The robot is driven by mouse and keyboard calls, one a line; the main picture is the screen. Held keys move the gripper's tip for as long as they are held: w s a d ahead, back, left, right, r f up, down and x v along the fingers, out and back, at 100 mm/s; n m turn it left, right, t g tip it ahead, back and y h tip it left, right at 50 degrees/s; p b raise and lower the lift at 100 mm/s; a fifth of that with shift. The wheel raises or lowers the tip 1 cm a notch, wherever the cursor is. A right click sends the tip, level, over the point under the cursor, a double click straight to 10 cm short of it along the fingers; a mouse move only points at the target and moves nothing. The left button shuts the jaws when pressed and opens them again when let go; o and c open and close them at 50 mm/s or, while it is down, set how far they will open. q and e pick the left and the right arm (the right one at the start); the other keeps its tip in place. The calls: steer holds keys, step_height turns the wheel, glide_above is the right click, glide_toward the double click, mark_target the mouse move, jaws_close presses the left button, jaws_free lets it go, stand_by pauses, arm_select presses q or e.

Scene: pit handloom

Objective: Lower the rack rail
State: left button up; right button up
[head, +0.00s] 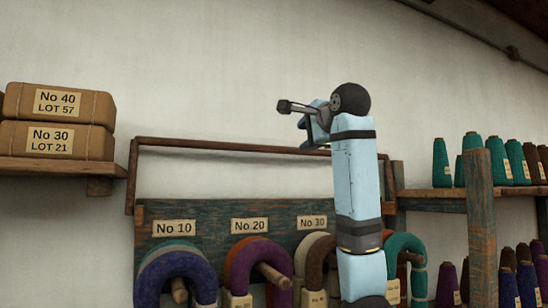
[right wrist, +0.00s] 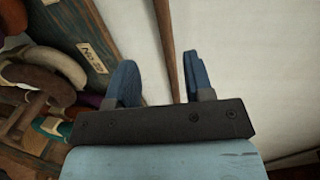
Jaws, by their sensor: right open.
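The rack rail (head: 225,146) is a thin brown bar in the head view. It runs across the wall above the painted rack board (head: 215,214), with a side arm bending down at its left end. My right gripper (head: 304,134) is at the right part of the rail, its arm reaching up from below. In the right wrist view the rail (right wrist: 166,38) runs lengthwise between the two open blue fingers of the gripper (right wrist: 160,68). I cannot tell whether either finger touches it. The right end of the rail is partly hidden behind my arm. My left gripper is not in view.
Yarn hanks (head: 178,270) hang on pegs below number labels on the board. Wrapped parcels (head: 58,121) sit on a shelf at left. Thread cones (head: 472,158) stand on shelves at right, behind a wooden post (head: 481,225). The wall above the rail is clear.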

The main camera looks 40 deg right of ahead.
mark_target(286, 149)
steer(key=p+x, duration=0.1)
steer(key=x, duration=0.3)
steer(key=p+x, duration=0.2)
steer(key=x, duration=0.1)
steer(key=p+x, duration=0.1)
steer(key=x, duration=0.3)
steer(key=shift+w+d+r+p, duration=0.2)
steer(key=shift+w+r+p, duration=0.1)
steer(key=shift+w, duration=0.05)
steer(key=shift+w+f, duration=0.1)
steer(key=shift+w, duration=0.3)
steer(key=shift+w+d+f, duration=0.15)
steer(key=shift+w+d, duration=0.05)
steer(key=shift+s+a, duration=0.1)
jaws_close()
